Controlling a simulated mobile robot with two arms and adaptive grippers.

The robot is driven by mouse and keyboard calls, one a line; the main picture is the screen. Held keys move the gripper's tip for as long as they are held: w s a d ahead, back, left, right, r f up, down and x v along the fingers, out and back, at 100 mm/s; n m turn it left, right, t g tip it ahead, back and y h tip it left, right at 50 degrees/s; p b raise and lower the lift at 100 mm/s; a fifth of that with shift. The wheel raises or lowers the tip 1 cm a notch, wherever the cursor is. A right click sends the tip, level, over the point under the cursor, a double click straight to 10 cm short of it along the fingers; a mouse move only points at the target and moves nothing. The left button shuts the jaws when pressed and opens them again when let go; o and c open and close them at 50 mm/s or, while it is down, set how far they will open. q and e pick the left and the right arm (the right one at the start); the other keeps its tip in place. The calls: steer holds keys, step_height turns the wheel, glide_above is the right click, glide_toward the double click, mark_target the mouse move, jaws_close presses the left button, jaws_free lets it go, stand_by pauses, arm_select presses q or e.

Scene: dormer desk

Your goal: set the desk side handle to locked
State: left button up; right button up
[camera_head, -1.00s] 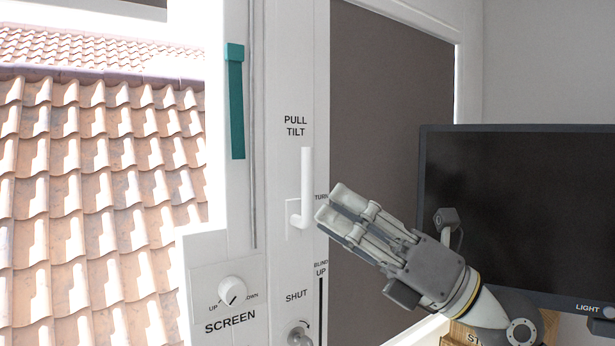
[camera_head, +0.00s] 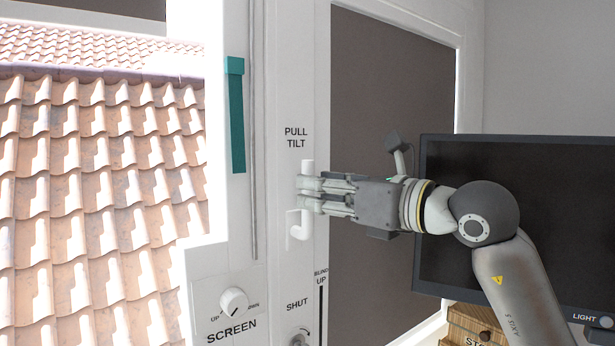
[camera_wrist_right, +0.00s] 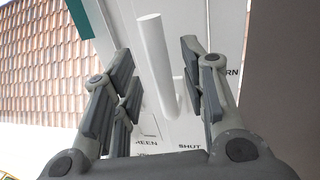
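A white lever handle (camera_head: 307,167) is mounted on the white window frame below the label "PULL TILT". Its grip points straight up from a bend at the bottom. My right gripper (camera_head: 304,194) is level with the middle of the grip, reaching in from the right, and its fingers cover part of it. In the right wrist view the white handle (camera_wrist_right: 155,60) stands between the spread fingers of the right gripper (camera_wrist_right: 157,75). The fingers are open, with a visible gap on both sides of the handle. My left gripper is not in view.
A "SCREEN" knob (camera_head: 233,301) and a "SHUT" knob (camera_head: 300,340) are lower on the frame. A teal strip (camera_head: 236,115) is at upper left. A dark monitor (camera_head: 520,220) stands at the right, behind my arm. A wooden box (camera_head: 470,325) is below it.

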mark_target(308, 221)
steer(key=shift+p+x, duration=0.45)
steer(key=shift+x, duration=1.2)
jaws_close()
